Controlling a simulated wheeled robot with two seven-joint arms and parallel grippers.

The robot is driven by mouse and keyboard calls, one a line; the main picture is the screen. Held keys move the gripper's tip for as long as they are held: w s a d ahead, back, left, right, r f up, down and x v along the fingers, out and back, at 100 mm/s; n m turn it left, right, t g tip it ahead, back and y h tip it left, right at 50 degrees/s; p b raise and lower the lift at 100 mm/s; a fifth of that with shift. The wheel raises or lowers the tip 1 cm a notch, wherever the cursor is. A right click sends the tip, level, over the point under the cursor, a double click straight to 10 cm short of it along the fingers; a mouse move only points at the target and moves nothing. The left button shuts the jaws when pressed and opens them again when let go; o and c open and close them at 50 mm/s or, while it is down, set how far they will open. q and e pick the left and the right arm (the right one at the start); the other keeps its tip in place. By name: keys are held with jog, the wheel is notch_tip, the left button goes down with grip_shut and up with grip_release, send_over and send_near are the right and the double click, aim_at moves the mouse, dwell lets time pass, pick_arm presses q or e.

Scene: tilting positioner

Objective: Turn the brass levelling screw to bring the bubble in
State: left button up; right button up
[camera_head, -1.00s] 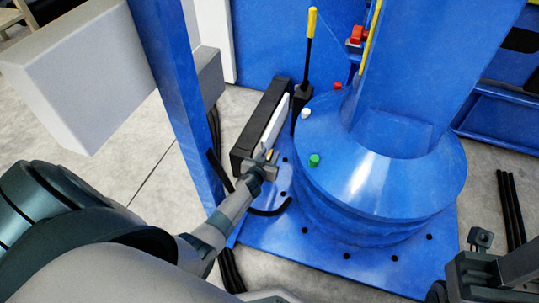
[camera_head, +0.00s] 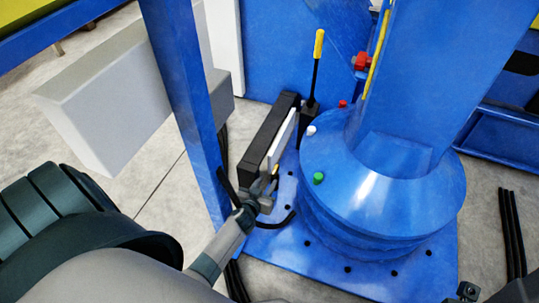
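My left gripper (camera_head: 266,190) is at the near end of a long black block (camera_head: 268,135) with a white plate (camera_head: 282,138) along its right side. A small brass-yellow bit (camera_head: 275,171), perhaps the levelling screw, shows right at the fingertips. I cannot tell whether the fingers touch it or how far apart they are. No bubble can be made out. A small part of my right gripper (camera_head: 468,292) shows at the bottom right edge; its fingers cannot be read.
A blue round pedestal (camera_head: 390,195) with green (camera_head: 318,178), white and red buttons stands right of the block. A yellow-topped lever (camera_head: 318,45) rises behind. A blue post (camera_head: 185,90) stands close on the left. Black cables lie on the floor by the post.

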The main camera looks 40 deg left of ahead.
pick_arm(q)
jog(key=shift+s+r, duration=0.15)
jog(key=shift+s, duration=0.15)
jog(key=shift+c, duration=0.3)
